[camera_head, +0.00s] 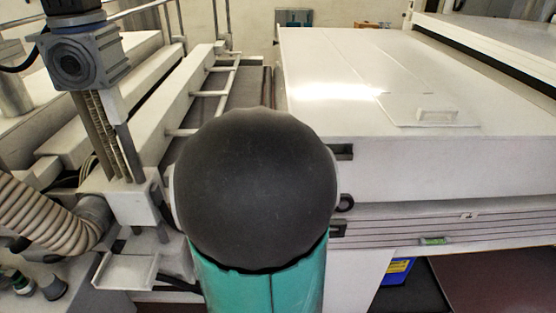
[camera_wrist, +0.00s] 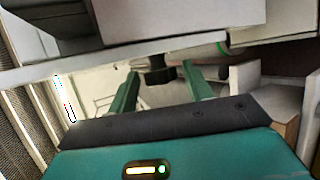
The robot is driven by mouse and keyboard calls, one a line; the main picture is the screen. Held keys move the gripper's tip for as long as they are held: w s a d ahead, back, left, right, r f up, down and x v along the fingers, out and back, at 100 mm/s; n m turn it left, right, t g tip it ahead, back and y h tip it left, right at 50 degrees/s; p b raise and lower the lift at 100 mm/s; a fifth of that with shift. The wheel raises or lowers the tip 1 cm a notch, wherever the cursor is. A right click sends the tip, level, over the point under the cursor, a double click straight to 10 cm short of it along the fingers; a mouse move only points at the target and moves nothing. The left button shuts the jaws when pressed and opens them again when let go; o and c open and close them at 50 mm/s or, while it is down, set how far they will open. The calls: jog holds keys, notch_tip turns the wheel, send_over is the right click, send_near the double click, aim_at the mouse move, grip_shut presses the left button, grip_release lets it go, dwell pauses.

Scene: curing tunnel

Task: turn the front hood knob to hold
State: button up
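A dark, short, round knob-like part (camera_wrist: 158,75) shows in the wrist view, under a pale panel edge. I take it for the front hood knob, but its marking and setting cannot be read. My gripper (camera_wrist: 160,69) has two green fingers spread wide, one to the left and one to the right of this part. A gap shows on both sides, and whether the part lies fully between the fingertips in depth is unclear. In the head view the white hood (camera_head: 330,65) fills the right side. My dark arm joint and teal link hide the gripper there.
In the head view a ribbed hose (camera_head: 45,215) and a grey motor block (camera_head: 88,62) stand at the left. White rails and rollers run behind my arm. A small black ring (camera_head: 346,203) sits on the machine's front. Pale panels crowd the top of the wrist view.

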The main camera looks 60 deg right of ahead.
jog(key=shift+o, duration=0.3)
jog(key=v, duration=1.3)
jog(key=shift+a+r, duration=0.15)
jog(key=shift+a, duration=0.2)
